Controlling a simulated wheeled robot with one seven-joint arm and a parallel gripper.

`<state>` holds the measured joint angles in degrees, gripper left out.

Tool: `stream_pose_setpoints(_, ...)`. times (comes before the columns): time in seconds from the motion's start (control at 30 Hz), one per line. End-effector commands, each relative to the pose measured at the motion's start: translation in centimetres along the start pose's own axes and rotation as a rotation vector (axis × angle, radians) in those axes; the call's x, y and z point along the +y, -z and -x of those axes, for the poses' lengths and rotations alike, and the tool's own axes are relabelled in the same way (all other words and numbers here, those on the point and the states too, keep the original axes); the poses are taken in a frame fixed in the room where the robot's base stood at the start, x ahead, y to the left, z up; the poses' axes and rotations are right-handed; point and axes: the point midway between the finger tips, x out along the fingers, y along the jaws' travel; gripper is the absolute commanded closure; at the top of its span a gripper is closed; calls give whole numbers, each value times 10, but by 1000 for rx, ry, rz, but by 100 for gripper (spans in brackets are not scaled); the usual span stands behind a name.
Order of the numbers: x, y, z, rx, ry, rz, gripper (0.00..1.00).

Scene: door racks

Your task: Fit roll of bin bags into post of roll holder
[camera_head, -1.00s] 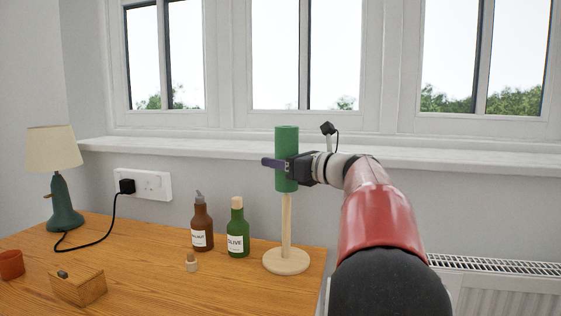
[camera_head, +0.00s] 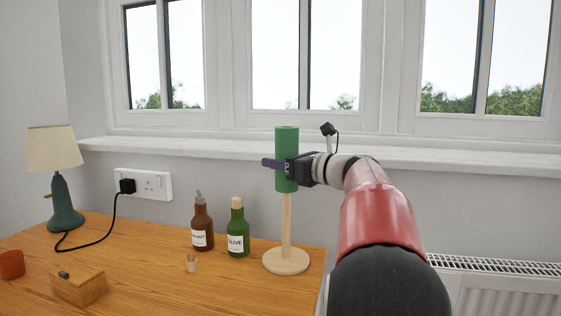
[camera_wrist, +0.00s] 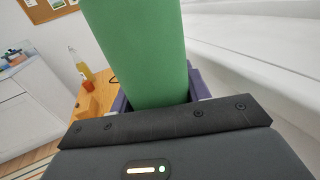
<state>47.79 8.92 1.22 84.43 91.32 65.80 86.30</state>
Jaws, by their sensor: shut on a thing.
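The roll of bin bags is a green upright cylinder (camera_head: 287,142), held in my gripper (camera_head: 277,165), whose purple fingers are shut on it. The roll fills the middle of the wrist view (camera_wrist: 140,50), between the purple fingers. The roll holder is a pale wooden post (camera_head: 286,225) on a round base (camera_head: 286,262) near the table's right edge. The roll is in line above the post in the head view, with its lower end at the visible top of the post. Whether the post enters the roll's core is hidden.
A brown bottle (camera_head: 202,225) and a green olive bottle (camera_head: 237,232) stand left of the holder, with a small cork-like piece (camera_head: 191,264) in front. A wooden box (camera_head: 78,287), orange cup (camera_head: 11,264) and lamp (camera_head: 62,205) are farther left. The window sill (camera_head: 200,148) runs behind.

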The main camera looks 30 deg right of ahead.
Motion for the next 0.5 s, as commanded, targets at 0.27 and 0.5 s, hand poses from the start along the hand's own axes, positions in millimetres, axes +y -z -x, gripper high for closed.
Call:
stream_pose_setpoints(0.27, 0, -1, 0, -1, 0, 1, 80)
stream_pose_setpoints(0.5, 0, 3, 0, -1, 0, 0, 80)
